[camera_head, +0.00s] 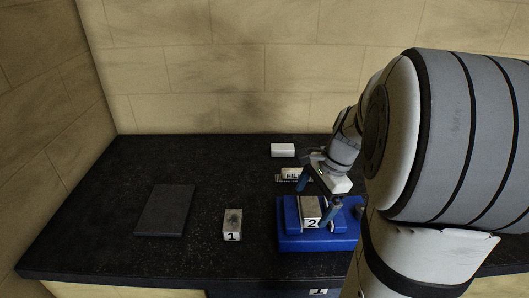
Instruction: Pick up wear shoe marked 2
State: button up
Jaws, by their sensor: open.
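The wear shoe marked 2 (311,221) is a small grey-beige block with a dark "2" on its white front face. It sits on a blue fixture (318,243) at the right of the dark bench. The wear shoe marked 1 (233,224) stands on the bench to the left, clear of the fixture.
A dark flat plate (165,210) lies at the left of the bench (110,236). A white block (283,150) and an item with partly hidden lettering (291,174) lie behind the fixture. Walls close the back and left. The bench's middle is mostly clear.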

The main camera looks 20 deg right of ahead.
aim_at(311, 206)
jog(key=d+m, duration=0.1)
jog(key=w+d+m, duration=0.1)
jog(key=d+r+m+p, duration=0.1)
jog(key=shift+w+d+r+y, duration=0.1)
jog(key=shift+w+d+y, duration=0.1)
jog(key=shift+y, duration=0.2)
jog(key=shift+m, duration=0.7)
jog(key=x, duration=0.2)
jog(key=p+x, duration=0.1)
jog(key=x, duration=0.2)
jog(key=w+x, duration=0.1)
jog(key=x, duration=0.1)
jog(key=shift+d+f+p, duration=0.15)
jog(key=shift+f+p, duration=0.2)
jog(key=shift+r, duration=0.1)
jog(key=c, duration=2)
